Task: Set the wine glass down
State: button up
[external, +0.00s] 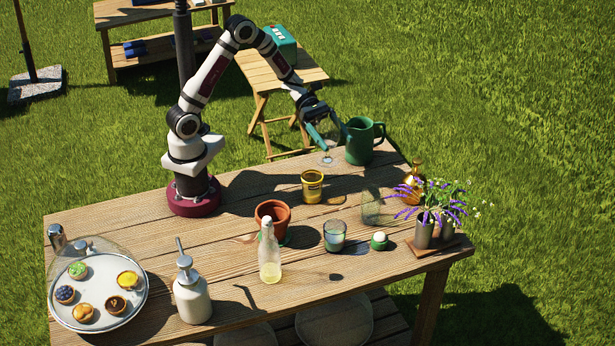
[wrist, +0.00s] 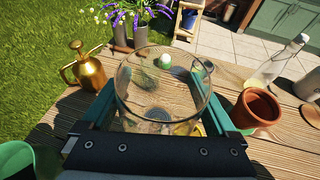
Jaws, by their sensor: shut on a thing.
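The wine glass (wrist: 160,95) is clear and fills the middle of the wrist view, its round rim facing the camera. My gripper (external: 328,133) is shut on it, with a teal finger on either side of the bowl. In the external view the wine glass (external: 327,157) hangs roughly upright below the fingers, over the far part of the wooden table (external: 235,245). Its bowl is partly hidden by the fingers. I cannot tell whether its foot touches the table.
A green pitcher (external: 360,142) stands close right of the glass. A yellow cup (external: 312,186) is nearer the camera. A gold watering can (external: 413,178), a clear tumbler (external: 371,205), a terracotta pot (external: 273,212) and a bottle (external: 269,252) stand around. Bare boards lie left of the yellow cup.

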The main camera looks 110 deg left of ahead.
jog(key=w+f+m+g+h, duration=0.1)
jog(key=w+m+g+h, duration=0.15)
jog(key=w, duration=1.05)
notch_tip(320, 180, down, 10)
jog(key=shift+s+a, duration=0.15)
jog(key=shift+a, duration=0.3)
jog(key=o, duration=1.1)
jog(key=v, duration=1.2)
